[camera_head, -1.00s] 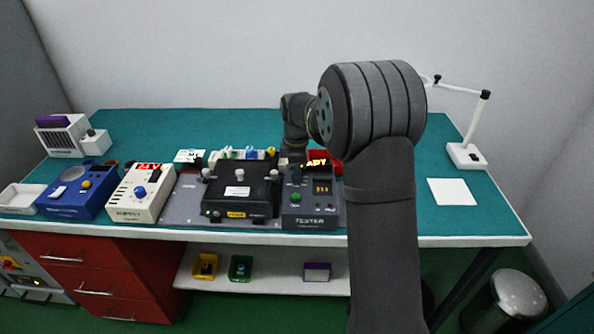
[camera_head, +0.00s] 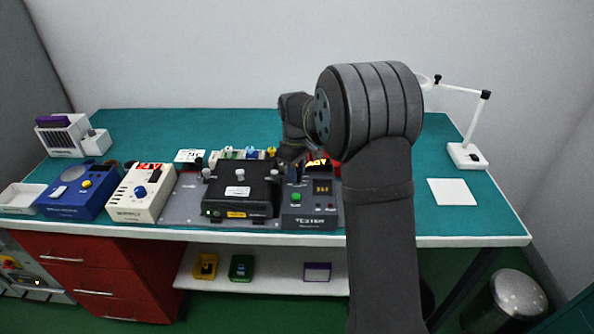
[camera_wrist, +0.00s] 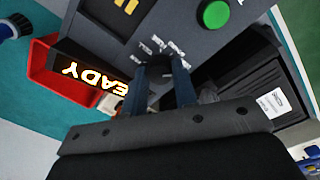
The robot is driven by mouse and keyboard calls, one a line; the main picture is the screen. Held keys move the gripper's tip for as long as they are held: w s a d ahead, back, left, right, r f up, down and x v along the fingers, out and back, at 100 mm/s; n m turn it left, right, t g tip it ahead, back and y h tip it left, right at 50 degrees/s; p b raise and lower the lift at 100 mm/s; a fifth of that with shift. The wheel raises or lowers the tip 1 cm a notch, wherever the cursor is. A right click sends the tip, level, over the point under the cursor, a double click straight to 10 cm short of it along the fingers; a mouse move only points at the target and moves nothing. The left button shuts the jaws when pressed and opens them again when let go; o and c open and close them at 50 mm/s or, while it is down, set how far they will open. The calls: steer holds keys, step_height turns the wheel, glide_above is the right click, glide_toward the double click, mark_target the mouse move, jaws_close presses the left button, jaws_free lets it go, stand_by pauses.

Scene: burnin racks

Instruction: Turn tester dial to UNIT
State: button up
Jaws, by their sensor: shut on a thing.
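The grey tester (camera_head: 312,222) stands at the front of the bench, with a green button (camera_head: 296,197) and a small amber display (camera_head: 321,187). My gripper (camera_head: 294,178) is down at the tester's upper left part. In the wrist view, my gripper's two dark blue fingers (camera_wrist: 163,72) are shut on the dial, with white label marks (camera_wrist: 160,42) around it on the panel. The fingers mostly hide the dial, and I cannot tell which mark it points to. The green button (camera_wrist: 213,14) also shows in the wrist view.
A lit sign reading READY (camera_wrist: 96,76) is beside the tester, with a red bin (camera_wrist: 48,77) close by. A black fixture (camera_head: 240,192) stands directly left of the tester.

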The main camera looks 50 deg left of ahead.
stand_by(0.4)
steer(key=o, duration=1)
step_height(320, 180, up, 17)
steer(key=shift+s+r, duration=0.2)
steer(key=shift+s, duration=0.2)
steer(key=f, duration=1.7)
steer(key=shift+w+f, duration=0.25)
steer(key=shift+w, duration=0.15)
